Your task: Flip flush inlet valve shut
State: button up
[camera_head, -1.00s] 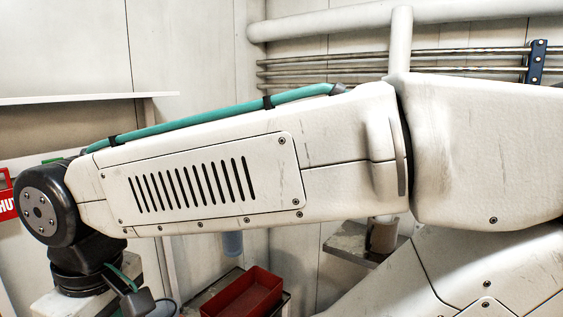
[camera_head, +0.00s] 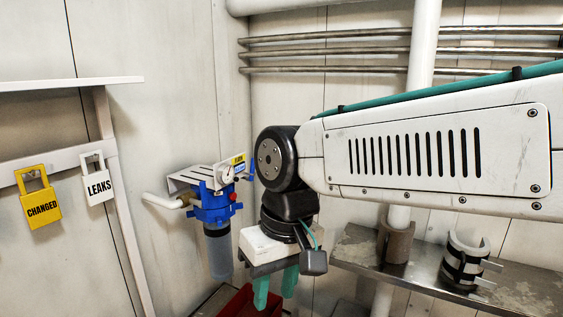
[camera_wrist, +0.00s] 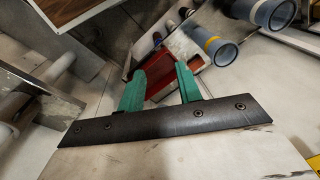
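A blue filter housing (camera_head: 210,205) with a gauge and a clear bowl hangs on the wall, left of my gripper in the head view. A small blue handle-like part (camera_head: 250,176) shows at its right, beside a yellow and blue label (camera_head: 239,163). I cannot tell whether this is the flush inlet valve, as the label is too small to read. My gripper (camera_head: 275,298) points down with its green fingers apart and nothing visible between them. In the wrist view my gripper (camera_wrist: 160,72) is also open.
A red bin (camera_head: 246,303) lies below my gripper, also in the wrist view (camera_wrist: 160,88). A steel shelf (camera_head: 350,252) with pipe clamps is at right. Yellow "CHANGED" (camera_head: 41,207) and white "LEAKS" (camera_head: 98,187) tags hang at left. Cylinders (camera_wrist: 216,50) show top right in the wrist view.

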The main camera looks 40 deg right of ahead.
jog(key=w+r+m+t+y, duration=0.25)
jog(key=w+m+y, duration=0.55)
jog(key=w+m, duration=0.6)
jog(key=m+t+h, duration=0.1)
jog(key=m+t, duration=1)
jog(key=m, duration=0.3)
send_near(254, 164)
jog(key=a+f, duration=0.5)
jog(key=a, duration=0.2)
jog(key=w+d+r+m+t+h, duration=0.2)
jog(key=d+r+m+t, duration=0.1)
jog(key=d+m, duration=0.2)
jog(key=x, duration=0.7)
jog(key=shift+w+a+r, duration=0.2)
grip_shut()
